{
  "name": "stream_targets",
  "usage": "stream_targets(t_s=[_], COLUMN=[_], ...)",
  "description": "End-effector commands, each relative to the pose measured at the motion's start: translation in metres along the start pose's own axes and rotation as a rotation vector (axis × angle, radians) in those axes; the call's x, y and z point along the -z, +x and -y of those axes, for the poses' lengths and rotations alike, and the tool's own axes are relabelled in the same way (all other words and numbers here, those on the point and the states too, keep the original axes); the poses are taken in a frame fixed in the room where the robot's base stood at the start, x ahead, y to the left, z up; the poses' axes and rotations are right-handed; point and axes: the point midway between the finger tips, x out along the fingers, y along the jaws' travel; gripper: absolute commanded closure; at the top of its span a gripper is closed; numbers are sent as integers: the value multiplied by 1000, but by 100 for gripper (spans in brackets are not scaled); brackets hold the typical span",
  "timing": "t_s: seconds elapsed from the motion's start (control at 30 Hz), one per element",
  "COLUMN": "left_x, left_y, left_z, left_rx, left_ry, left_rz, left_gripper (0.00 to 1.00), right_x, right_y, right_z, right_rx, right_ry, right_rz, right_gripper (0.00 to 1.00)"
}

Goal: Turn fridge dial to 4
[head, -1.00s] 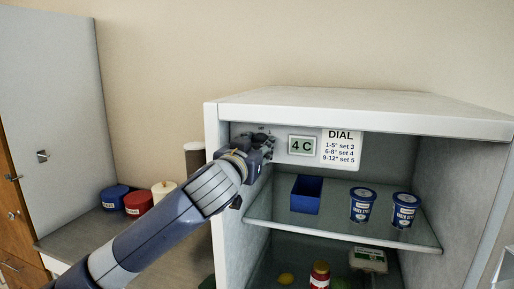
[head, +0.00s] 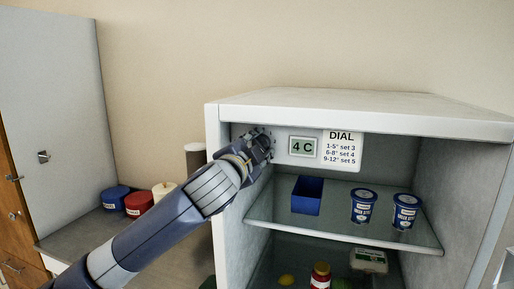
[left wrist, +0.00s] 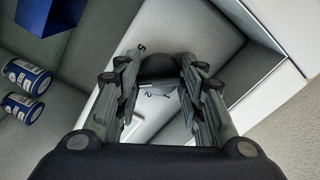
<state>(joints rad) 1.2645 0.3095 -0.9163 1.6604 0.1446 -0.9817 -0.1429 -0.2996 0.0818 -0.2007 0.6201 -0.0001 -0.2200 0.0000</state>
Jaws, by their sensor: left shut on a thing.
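The fridge dial is a dark round knob (left wrist: 159,68) on a pale panel inside the fridge, at the upper left of the opening. My left gripper (head: 262,140) reaches in from the left and covers the dial in the head view. In the left wrist view its two fingers (left wrist: 160,85) are shut on the knob from both sides. A printed 5 and smaller numerals show around the knob; the pointer setting cannot be read. A card (head: 342,150) headed DIAL lists settings 3, 4 and 5. My right gripper is not in view.
The fridge shelf (head: 330,232) holds a blue bin (head: 306,196) and two blue tubs (head: 363,206). A red bottle (head: 320,275) stands below. Canisters (head: 138,203) stand on the counter left of the fridge. The fridge's left wall (head: 226,240) is close to my arm.

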Motion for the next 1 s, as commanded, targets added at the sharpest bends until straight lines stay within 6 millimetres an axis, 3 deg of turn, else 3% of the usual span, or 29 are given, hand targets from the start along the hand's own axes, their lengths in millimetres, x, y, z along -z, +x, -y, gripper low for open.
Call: stream_targets(t_s=[0.5, 1.0], left_x=[0, 0], left_y=[0, 0], left_z=[1, 0], left_rx=[0, -1], left_ry=[325, 377], left_rz=[0, 0], left_gripper=[88, 88], right_x=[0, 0], right_y=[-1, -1], right_z=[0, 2], right_rx=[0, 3], right_ry=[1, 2], right_rz=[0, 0], right_gripper=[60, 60])
